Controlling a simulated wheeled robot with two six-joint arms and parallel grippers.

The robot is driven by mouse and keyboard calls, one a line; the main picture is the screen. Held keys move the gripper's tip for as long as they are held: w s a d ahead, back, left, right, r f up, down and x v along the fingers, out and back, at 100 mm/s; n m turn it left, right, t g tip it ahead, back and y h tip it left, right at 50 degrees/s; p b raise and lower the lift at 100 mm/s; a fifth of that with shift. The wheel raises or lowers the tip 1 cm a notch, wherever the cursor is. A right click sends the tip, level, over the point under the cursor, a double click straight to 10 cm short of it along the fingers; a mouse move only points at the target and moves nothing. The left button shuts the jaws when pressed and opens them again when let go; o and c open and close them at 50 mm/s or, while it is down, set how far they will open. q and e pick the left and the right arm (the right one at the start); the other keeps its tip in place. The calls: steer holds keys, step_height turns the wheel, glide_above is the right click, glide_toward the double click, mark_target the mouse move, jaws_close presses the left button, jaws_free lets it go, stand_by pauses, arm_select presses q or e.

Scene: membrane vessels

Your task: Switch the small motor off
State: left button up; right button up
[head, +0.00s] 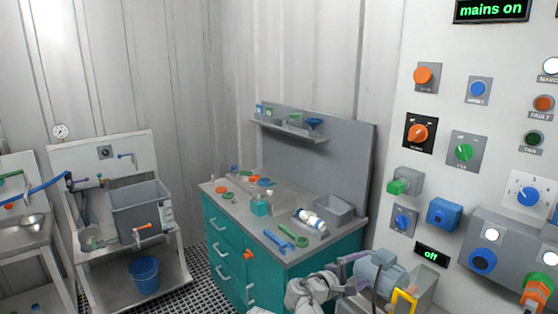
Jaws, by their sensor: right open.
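A small blue-grey motor (382,272) sits at the bottom centre-right, in front of the white control panel (440,120). A small display (431,254) on the panel reads "off"; which device it belongs to I cannot tell. My right gripper (352,273) is open at the lower middle, close to the motor's left side. Whether it touches the motor I cannot tell. My left gripper is not in view.
A display (490,9) reads "mains on". A yellow frame (404,301) stands right of the motor. A blue box (443,215) and grey housing (510,250) project from the panel. A teal workbench (275,262) with tools stands behind. A sink stand (62,165) is at left.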

steer(key=s+a+f+m+g+y, duration=0.1)
steer(key=s+f+m+g+y, duration=0.4)
steer(key=f, duration=0.3)
steer(key=s+f+m+g+y, duration=0.2)
steer(key=s+f+m+y, duration=0.25)
steer(key=s+f, duration=0.35)
steer(key=s+a+r+n+g+y+p, duration=0.1)
steer(key=s+a+p, duration=0.1)
steer(key=a, duration=0.5)
steer(key=s+a+r+g+y+p, duration=0.1)
steer(key=s+a+r+p, duration=0.1)
steer(key=s+a, duration=0.3)
steer(key=a+p, duration=0.1)
steer(key=a, duration=0.2)
steer(key=shift+s+a+n, duration=0.2)
steer(key=shift+n, duration=0.15)
steer(key=shift+y, duration=0.25)
